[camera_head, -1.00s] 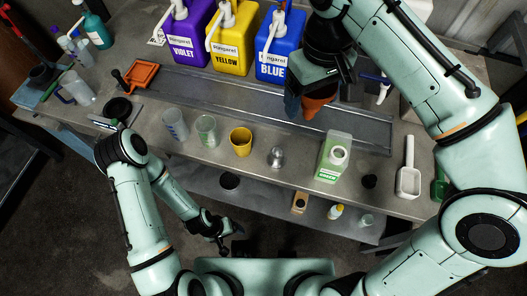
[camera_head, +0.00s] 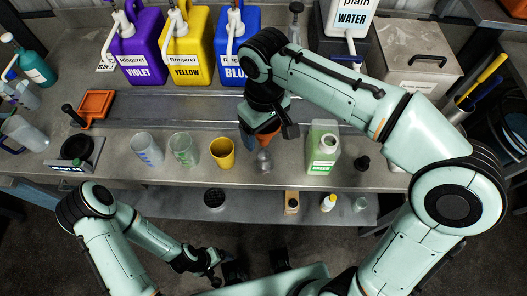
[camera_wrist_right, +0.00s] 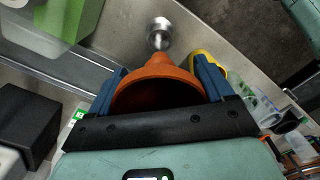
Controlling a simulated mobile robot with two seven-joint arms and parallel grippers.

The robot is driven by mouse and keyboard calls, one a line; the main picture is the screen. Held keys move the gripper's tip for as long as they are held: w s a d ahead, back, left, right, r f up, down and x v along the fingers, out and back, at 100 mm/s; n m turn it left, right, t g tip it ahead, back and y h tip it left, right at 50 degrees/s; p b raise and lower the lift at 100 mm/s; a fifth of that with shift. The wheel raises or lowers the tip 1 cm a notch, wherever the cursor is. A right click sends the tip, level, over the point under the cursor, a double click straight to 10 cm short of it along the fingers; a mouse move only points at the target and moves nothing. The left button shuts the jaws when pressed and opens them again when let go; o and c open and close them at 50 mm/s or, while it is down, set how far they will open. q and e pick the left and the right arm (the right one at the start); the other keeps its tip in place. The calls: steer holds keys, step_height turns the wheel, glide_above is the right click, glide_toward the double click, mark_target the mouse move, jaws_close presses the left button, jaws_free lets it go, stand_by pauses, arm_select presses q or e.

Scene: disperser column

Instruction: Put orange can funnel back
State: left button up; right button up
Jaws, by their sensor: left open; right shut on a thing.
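My right gripper (camera_wrist_right: 160,92) is shut on the orange funnel (camera_wrist_right: 158,75), with blue fingers on either side of it. The funnel's narrow end points toward a small shiny metal vessel (camera_wrist_right: 159,33); I cannot tell whether they touch. In the head view a sliver of the orange funnel (camera_head: 267,133) shows below my right gripper (camera_head: 257,138), just behind the metal vessel (camera_head: 264,161) on the bench's front strip. My left gripper (camera_head: 212,276) is open and empty, low in front of the bench.
A yellow cup (camera_head: 222,152) stands left of the metal vessel, and a green-labelled bottle (camera_head: 322,148) stands right of it. Violet (camera_head: 138,48), yellow (camera_head: 188,50) and blue (camera_head: 237,48) jugs line the back. An orange square holder (camera_head: 97,104) lies at left.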

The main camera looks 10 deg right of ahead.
mark_target(264, 151)
step_height(264, 151, down, 9)
steer(key=shift+w+f+b, duration=0.1)
steer(key=shift+b, duration=0.5)
steer(key=shift+f, duration=0.25)
steer(key=o, duration=1.3)
steer(key=shift+c, duration=0.2)
steer(key=shift+r, duration=0.1)
steer(key=shift+r, duration=0.3)
step_height(264, 151, up, 12)
steer(key=shift+f+p, duration=0.1)
steer(key=shift+p, duration=1.05)
